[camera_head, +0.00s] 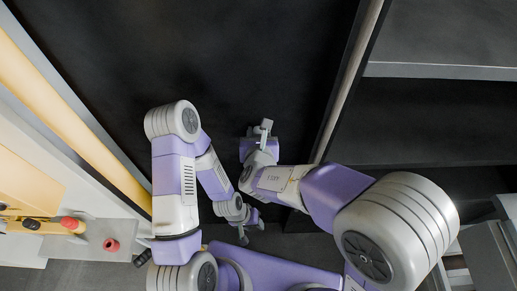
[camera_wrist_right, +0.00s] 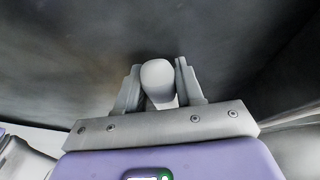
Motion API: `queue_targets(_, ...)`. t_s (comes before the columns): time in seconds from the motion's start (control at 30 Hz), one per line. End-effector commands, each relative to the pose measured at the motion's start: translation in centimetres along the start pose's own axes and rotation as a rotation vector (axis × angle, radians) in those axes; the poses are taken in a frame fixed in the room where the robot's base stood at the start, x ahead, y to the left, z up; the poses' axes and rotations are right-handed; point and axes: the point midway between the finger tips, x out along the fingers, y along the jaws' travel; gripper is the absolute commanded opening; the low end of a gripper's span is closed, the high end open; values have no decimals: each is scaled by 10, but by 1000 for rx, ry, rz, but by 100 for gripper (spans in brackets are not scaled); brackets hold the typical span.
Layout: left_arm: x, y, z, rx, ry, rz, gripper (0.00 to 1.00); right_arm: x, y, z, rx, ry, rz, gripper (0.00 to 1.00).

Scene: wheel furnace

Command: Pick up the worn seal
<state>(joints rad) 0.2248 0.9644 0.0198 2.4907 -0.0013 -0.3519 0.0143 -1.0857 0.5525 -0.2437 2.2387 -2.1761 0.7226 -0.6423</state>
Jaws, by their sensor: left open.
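A small red ring-like piece (camera_head: 111,245), which may be the worn seal, lies on a grey plate (camera_head: 125,232) at the lower left of the head view. My left gripper (camera_head: 246,236) is open, low in the middle, well to the right of that piece. My right gripper (camera_head: 264,126) is higher up, over the dark surface. In the right wrist view, a pale rounded piece (camera_wrist_right: 157,80) stands between the fingers of the right gripper (camera_wrist_right: 158,88). I cannot tell what it is or whether the fingers grip it.
A yellow rail (camera_head: 70,105) and a pale ledge run along the left. An orange-red-ended part (camera_head: 70,223) lies near the grey plate. Dark shelves (camera_head: 440,120) with grey edges stand at the right. The dark surface (camera_head: 200,50) at the top middle is clear.

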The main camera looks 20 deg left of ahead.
Motion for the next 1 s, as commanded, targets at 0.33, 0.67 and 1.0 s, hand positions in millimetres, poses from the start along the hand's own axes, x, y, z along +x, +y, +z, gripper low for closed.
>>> queue_targets(0.33,0,0,0,0,0,0,43,0,0,0,0,0,0,0)
queue_targets(0.67,-1,0,0,0,0,0,43,-1,0,2,1,-2,0,0)
queue_targets(1.0,-17,6,1,0,0,0,43,-19,0,39,4,-4,1,0)
